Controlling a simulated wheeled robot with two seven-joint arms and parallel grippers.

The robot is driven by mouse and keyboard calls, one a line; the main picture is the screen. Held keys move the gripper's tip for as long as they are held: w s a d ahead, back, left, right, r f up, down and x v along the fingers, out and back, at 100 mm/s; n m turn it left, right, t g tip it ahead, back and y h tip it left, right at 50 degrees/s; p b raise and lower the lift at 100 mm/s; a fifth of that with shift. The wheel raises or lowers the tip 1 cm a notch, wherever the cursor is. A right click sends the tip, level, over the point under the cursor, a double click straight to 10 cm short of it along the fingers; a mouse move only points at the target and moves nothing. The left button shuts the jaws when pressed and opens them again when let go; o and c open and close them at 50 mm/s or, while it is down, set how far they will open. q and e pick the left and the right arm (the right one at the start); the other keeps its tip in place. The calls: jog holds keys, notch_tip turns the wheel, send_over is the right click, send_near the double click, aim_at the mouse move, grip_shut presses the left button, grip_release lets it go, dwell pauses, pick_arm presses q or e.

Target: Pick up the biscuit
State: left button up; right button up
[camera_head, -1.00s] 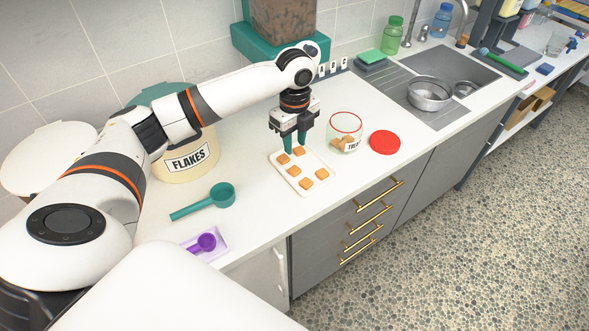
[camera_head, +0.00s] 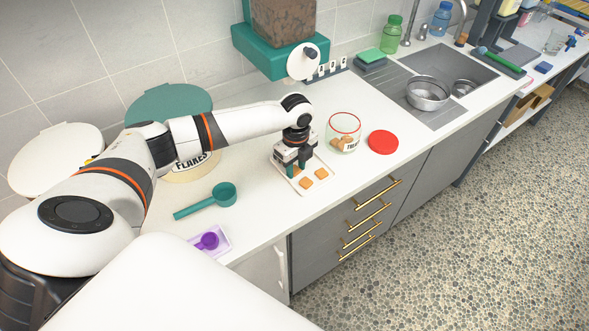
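The biscuits are small orange-brown squares on a white tray (camera_head: 308,191) on the counter. Two show clearly: a front biscuit (camera_head: 306,182) and a right-hand biscuit (camera_head: 321,173). The gripper hides the other biscuits. A clear treat jar (camera_head: 344,124) with a red rim, open and holding some biscuits, stands behind and right of the tray. My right gripper is not in view.
A red lid (camera_head: 383,142) lies right of the jar. A teal scoop (camera_head: 222,195) and a purple scoop (camera_head: 208,241) lie to the left. The flakes bin (camera_head: 182,172) stands behind my arm. The counter's front edge is close to the tray.

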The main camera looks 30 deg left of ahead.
aim_at(296, 171)
pick_arm(q)
jog(key=c, duration=0.6)
jog(key=shift+o, duration=0.2)
jog(key=shift+r, duration=0.1)
notch_tip(296, 171, up, 10)
jog(key=b, duration=0.1)
jog(key=shift+b, duration=0.4)
